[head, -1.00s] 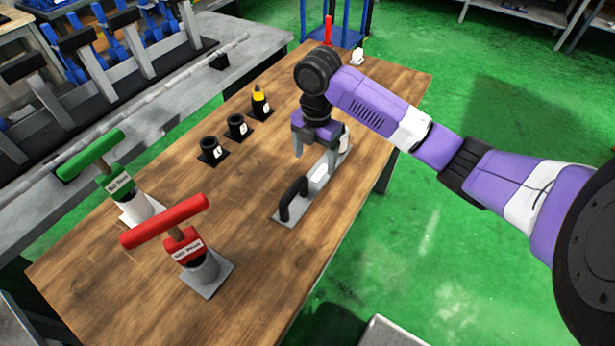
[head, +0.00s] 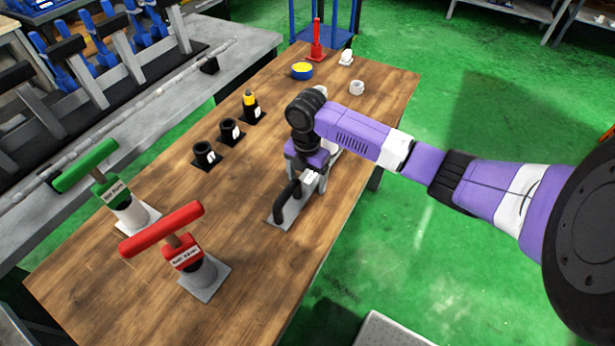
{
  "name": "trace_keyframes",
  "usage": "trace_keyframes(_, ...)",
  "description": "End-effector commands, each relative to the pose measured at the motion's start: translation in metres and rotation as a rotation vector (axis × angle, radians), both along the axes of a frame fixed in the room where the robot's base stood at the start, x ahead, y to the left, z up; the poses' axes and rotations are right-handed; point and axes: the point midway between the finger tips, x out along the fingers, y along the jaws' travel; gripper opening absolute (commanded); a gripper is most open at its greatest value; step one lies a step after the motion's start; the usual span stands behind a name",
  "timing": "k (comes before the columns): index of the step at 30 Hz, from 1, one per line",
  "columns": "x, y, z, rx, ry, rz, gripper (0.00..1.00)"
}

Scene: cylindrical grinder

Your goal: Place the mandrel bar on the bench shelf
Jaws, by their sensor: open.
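My gripper (head: 307,178) points down over the wooden bench near its right edge. It is open, with its fingers around or beside a black-handled piece (head: 281,207) on a narrow grey base plate; whether it touches is hard to tell. A white-labelled part of that piece shows between the fingers, and the arm hides its far end. I cannot be sure that this piece is the mandrel bar. A long thin grey bar (head: 150,97) lies along the grey bench at the left.
The wooden bench (head: 130,285) holds a green-handled tool (head: 88,166), a red-handled tool (head: 162,230), black cups (head: 205,155), a yellow-tipped black holder (head: 250,107), a blue-yellow disc (head: 302,70), a white ring (head: 356,87) and a red upright piece (head: 317,42).

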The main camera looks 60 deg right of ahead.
Motion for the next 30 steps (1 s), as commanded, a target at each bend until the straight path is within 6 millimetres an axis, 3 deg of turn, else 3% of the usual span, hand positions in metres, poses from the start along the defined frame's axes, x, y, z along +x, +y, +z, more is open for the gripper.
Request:
trace_keyframes(2,0.0,0.0,0.0,0.0,0.0,0.0,0.72)
trace_keyframes(13,0.0,0.0,0.001,-0.001,0.0,0.0,0.0)
trace_keyframes(25,0.001,-0.001,0.005,-0.003,-0.004,0.0,0.0)
trace_keyframes(30,0.002,-0.002,0.021,-0.004,-0.007,0.001,0.0)
